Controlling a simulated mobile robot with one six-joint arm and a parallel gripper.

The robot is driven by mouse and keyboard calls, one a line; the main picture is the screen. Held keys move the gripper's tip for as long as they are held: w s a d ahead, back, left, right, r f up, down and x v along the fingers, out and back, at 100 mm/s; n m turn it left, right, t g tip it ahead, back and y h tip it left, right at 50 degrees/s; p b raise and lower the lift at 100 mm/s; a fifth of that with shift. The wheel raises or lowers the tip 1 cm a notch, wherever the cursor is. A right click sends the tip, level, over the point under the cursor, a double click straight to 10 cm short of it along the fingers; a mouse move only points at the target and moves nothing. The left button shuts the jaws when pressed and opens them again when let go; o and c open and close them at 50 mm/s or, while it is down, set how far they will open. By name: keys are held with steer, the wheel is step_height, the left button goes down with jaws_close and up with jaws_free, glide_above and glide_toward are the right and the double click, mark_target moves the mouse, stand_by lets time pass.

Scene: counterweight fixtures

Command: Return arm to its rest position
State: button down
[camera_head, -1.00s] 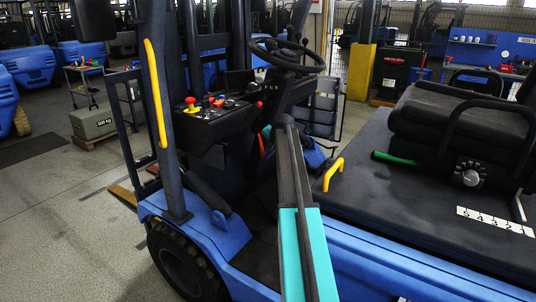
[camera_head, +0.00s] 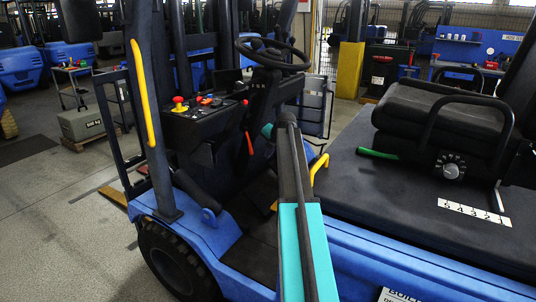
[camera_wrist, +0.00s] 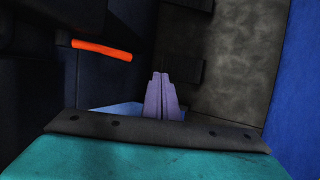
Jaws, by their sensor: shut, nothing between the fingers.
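My arm (camera_head: 303,245), with teal and dark links, reaches up from the bottom of the head view into the cab of a blue forklift (camera_head: 215,245). My gripper (camera_wrist: 160,76) shows in the wrist view as two purple fingers pressed together, with nothing between them. It points toward a dark floor or panel area in the cab. In the head view my gripper is hidden behind the arm. An orange-red lever (camera_wrist: 101,50) lies left of the fingers in the wrist view, apart from them. In the head view an orange lever (camera_head: 250,143) stands left of my arm.
A steering wheel (camera_head: 273,53) and a control console (camera_head: 205,118) are close ahead of my arm. The seat (camera_head: 440,110) and a yellow handle (camera_head: 319,170) are to its right. A grey weight (camera_head: 85,122) on a pallet stands far left. Open floor (camera_head: 55,220) lies at left.

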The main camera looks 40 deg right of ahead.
steer(key=s+a+f+m+g+y, duration=0.1)
steer(key=a+f+m, duration=0.3)
steer(key=a+f, duration=0.6)
steer(key=s+a+f+m+g+y, duration=0.15)
steer(key=a+f+m, duration=0.4)
steer(key=a, duration=0.75)
steer(key=s+a+f+m+g, duration=0.1)
steer(key=s+a+f+m, duration=0.1)
steer(key=s+a+f, duration=0.4)
steer(key=s+a+f+m+g, duration=0.1)
steer(key=s+a+f+m, duration=0.2)
steer(key=a, duration=0.5)
steer(key=s+a+f+m+g, duration=0.1)
steer(key=s+a+f+m, duration=0.1)
steer(key=s+a+f, duration=0.4)
steer(key=s+a+f+m+g, duration=0.2)
steer(key=s+a+f+m, duration=0.3)
steer(key=s+a, duration=0.4)
steer(key=s+f+g, duration=0.2)
steer(key=s+f, duration=0.6)
steer(key=s, duration=0.4)
steer(key=s+f+g, duration=0.3)
steer(key=s+f, duration=0.6)
steer(key=s, duration=0.4)
steer(key=shift+f+h, duration=0.3)
steer(key=shift+h, duration=0.05)
